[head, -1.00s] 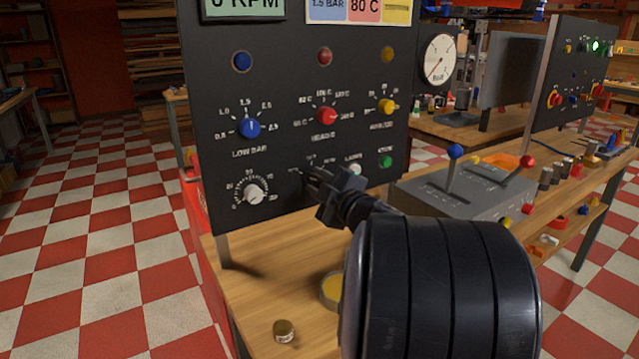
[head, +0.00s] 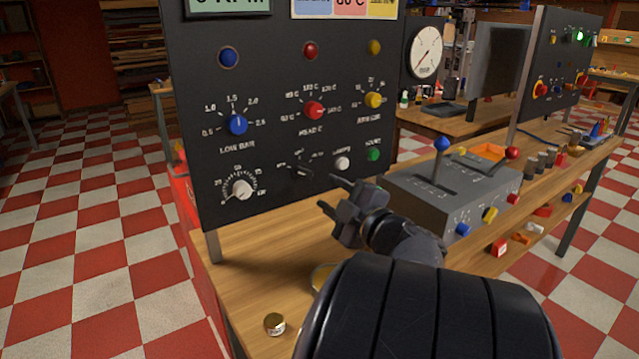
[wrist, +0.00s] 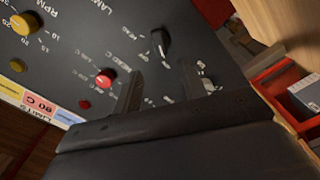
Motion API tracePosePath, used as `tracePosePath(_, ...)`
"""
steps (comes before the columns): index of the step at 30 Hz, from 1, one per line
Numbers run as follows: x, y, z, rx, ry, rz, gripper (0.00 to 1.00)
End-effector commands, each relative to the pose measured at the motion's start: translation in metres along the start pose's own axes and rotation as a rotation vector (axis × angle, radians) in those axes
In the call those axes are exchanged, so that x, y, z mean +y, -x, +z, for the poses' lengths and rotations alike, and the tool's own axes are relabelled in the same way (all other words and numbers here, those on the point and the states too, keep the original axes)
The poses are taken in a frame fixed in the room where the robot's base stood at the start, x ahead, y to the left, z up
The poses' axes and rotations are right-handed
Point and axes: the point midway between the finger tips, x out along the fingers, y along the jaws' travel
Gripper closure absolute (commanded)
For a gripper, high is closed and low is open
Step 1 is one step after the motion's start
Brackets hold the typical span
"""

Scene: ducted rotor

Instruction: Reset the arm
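My arm (head: 430,310) reaches up from the bottom of the head view toward a black control panel (head: 270,190). My gripper (head: 328,192) is in front of the panel's lower right part, with its two fingers spread and nothing between them. In the wrist view the gripper (wrist: 160,88) also shows open, with the panel face beyond the fingertips. A black knob (wrist: 160,42) on the panel lies beyond the fingers there. It also shows in the head view (head: 301,170), left of the fingertips and apart from them.
The panel carries a blue knob (head: 237,124), a red knob (head: 314,110), a yellow knob (head: 373,100) and a white knob (head: 242,189). A grey lever box (head: 452,194) stands right of my gripper. A small brass-coloured jar (head: 274,324) sits on the wooden bench (head: 255,285).

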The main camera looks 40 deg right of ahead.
Motion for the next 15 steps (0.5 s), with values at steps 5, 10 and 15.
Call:
tracePosePath(5, 0.0, 0.0128, 0.0, 0.0, 0.0, 0.0, 0.6)
tracePosePath(10, -0.0006, 0.0149, -0.0001, 0.0, 0.0, -0.001, 0.6)
tracePosePath(15, -0.0006, 0.0146, -0.0001, 0.0, 0.0, -0.001, 0.6)
